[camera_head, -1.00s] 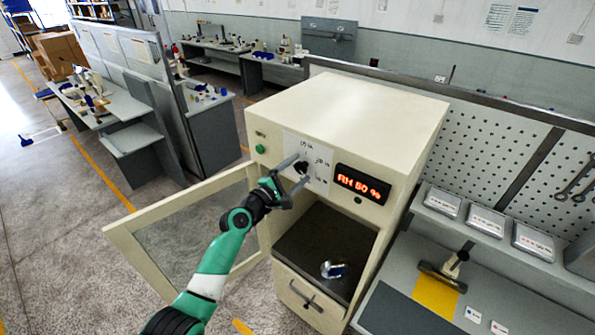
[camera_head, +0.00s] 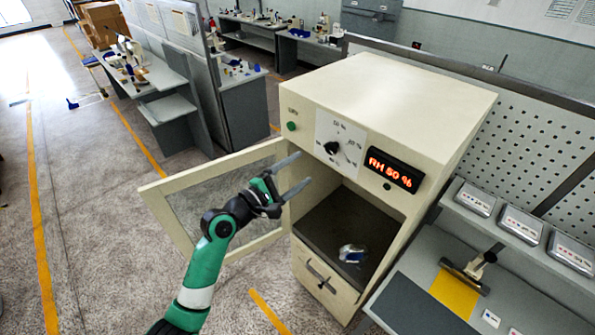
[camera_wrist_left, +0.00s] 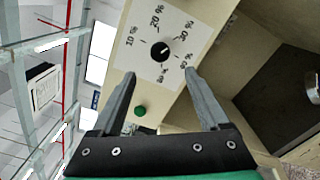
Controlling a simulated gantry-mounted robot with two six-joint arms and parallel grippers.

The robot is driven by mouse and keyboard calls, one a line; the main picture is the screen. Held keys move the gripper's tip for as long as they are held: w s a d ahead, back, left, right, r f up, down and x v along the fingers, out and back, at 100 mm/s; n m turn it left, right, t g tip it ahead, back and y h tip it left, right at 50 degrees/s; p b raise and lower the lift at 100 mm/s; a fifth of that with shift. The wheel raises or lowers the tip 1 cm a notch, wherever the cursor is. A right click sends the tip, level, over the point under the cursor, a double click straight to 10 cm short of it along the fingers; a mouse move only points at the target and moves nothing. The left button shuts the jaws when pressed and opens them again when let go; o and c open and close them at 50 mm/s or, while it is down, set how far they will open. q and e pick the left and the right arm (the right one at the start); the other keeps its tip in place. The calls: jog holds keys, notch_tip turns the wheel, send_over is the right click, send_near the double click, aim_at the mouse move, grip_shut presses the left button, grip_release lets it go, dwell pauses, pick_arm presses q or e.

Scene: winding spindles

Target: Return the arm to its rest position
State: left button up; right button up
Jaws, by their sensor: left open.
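My left gripper (camera_head: 297,176) is open and empty in front of the cream humidity cabinet (camera_head: 415,92), to the left of its open compartment. In the left wrist view its two fingers (camera_wrist_left: 160,90) are spread, with the black dial knob (camera_wrist_left: 160,50) beyond them and apart from them. The knob also shows in the head view (camera_head: 332,148) on a white scale plate. My right gripper is not in view.
The cabinet's glazed door (camera_head: 163,205) stands open to the left, close to my left arm. A small metallic and blue object (camera_head: 352,253) lies on the dark compartment floor. A workbench (camera_head: 413,303) with a yellow mat (camera_head: 453,294) is at the right.

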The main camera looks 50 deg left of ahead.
pick_arm(q)
jog(key=shift+w+d, duration=0.1)
dwell(0.4)
jog(key=d+r+m+t+h, duration=0.2)
jog(key=d+r+m+h, duration=0.3)
jog(key=d+r, duration=0.65)
jog(key=d+r+m+t+h, duration=0.25)
jog(key=d+r+m, duration=0.5)
jog(key=r, duration=0.75)
jog(key=s+d+r+m+t+y, duration=0.1)
jog(key=s+r+m+t+y, duration=0.3)
jog(key=s+r+m, duration=0.8)
jog(key=shift+s+d+r+m+t, duration=0.15)
jog(key=shift+s+r+m+t, duration=0.1)
jog(key=shift+r+m+t, duration=0.3)
